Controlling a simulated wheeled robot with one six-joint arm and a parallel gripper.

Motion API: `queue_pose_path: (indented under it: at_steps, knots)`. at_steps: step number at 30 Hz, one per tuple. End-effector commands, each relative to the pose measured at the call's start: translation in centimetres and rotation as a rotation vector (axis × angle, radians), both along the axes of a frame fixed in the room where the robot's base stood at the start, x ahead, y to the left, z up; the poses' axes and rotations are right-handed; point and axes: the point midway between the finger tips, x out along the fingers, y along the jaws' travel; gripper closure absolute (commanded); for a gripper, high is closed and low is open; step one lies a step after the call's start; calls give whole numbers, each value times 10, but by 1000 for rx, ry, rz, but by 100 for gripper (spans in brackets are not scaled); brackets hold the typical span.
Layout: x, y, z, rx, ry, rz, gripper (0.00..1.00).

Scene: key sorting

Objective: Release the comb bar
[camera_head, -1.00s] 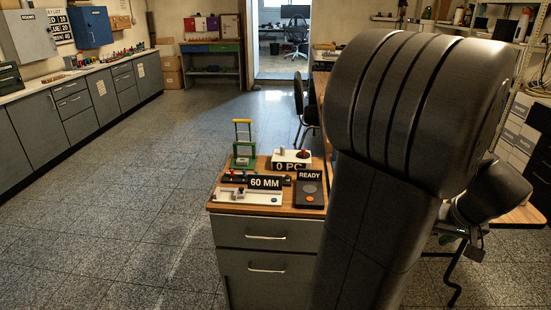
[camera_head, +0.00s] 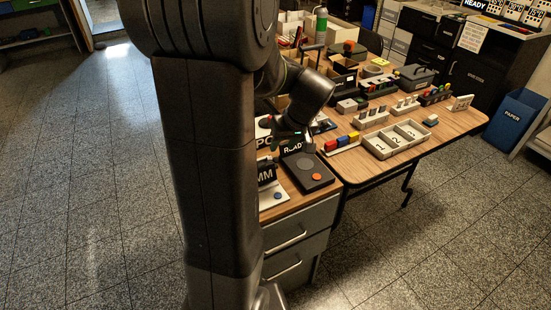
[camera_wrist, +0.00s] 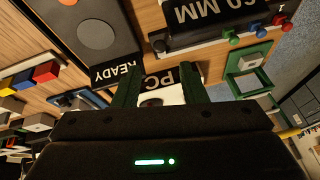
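My gripper (camera_wrist: 161,86) shows in the wrist view as two dark green fingers set apart, with nothing clearly held between them. A white box with a black PC sign (camera_wrist: 172,78) lies beyond the gap, partly hidden by the fingers. A green frame (camera_wrist: 250,58) stands to the right of the fingers. A dark strip with green, blue and red knobs (camera_wrist: 257,29) runs above the frame. I cannot tell for sure which piece is the comb bar. In the head view my arm hides much of the cabinet top, and the fingers are too small to read.
A dark pad with an orange button (camera_head: 316,177) and READY sign sits on the cabinet top (camera_head: 280,208). The work table (camera_head: 455,122) at right holds a grey numbered tray (camera_head: 397,139), coloured blocks and several boxes. A blue PAPER bin (camera_head: 514,116) stands at far right. The left floor is clear.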

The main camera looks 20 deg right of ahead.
Motion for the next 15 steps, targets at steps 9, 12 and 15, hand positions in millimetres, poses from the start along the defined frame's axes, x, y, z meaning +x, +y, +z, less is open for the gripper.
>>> queue_pose_path:
  at_steps: [9, 12, 15]
  knots:
    - [24, 10, -59, 1, 2, 1, 62]
    - [28, 11, -69, 1, 1, 1, 62]
    - [31, 12, -75, 0, 0, 0, 62]
